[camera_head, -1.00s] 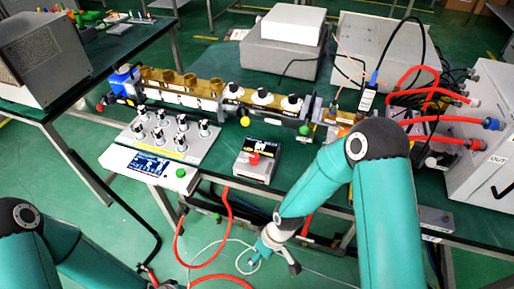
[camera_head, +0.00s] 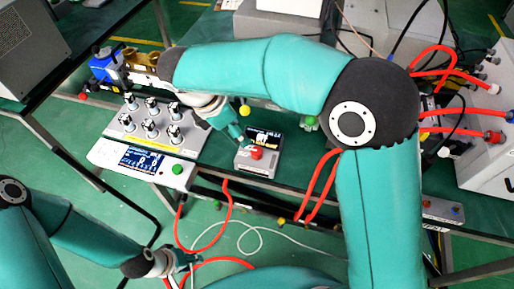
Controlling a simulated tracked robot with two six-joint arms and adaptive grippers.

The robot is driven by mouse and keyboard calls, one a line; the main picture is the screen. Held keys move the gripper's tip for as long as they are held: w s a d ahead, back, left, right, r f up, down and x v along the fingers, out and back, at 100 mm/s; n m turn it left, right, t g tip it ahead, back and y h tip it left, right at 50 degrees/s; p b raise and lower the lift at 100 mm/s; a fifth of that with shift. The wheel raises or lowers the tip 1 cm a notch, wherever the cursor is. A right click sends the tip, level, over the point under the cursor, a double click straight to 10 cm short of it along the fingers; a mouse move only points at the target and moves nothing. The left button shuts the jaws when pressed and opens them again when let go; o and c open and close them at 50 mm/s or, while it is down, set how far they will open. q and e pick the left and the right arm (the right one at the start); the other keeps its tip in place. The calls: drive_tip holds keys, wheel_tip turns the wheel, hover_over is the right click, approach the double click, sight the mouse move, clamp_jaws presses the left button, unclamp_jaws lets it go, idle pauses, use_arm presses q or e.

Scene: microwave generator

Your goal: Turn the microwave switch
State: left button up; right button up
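A small grey box (camera_head: 262,165) with a dark display and a red round button (camera_head: 257,154) sits near the bench's front edge. Left of it is a white panel (camera_head: 122,132) with several black-and-silver knobs, a blue screen (camera_head: 140,158) and a green button (camera_head: 177,169). I cannot tell which control is the microwave switch. My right gripper (camera_head: 236,132) points down just left of the grey box's back; its fingers taper together and contact is unclear. My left gripper (camera_head: 190,262) is low in front of the bench, away from the controls, finger gap unclear.
Red hoses (camera_head: 447,130) run to a white cabinet (camera_head: 488,150) at the right. Red and white tubes hang below the bench's front edge. A dark table stands at the left.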

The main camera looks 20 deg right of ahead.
sight(256, 150)
drive_tip(key=x, duration=1.3)
drive_tip(key=shift+d+f, duration=0.1)
drive_tip(key=shift+f, duration=0.25)
clamp_jaws()
drive_tip(key=shift+m, duration=0.3)
drive_tip(key=m+g, duration=0.2)
drive_tip(key=m, duration=0.3)
drive_tip(key=shift+w+r, duration=0.1)
drive_tip(key=m+g, duration=0.1)
drive_tip(key=m, duration=0.2)
drive_tip(key=m+g+y, duration=0.1)
drive_tip(key=m, duration=0.2)
drive_tip(key=shift+y+p, duration=0.3)
drive_tip(key=shift+p, duration=0.1)
drive_tip(key=shift+m, duration=0.3)
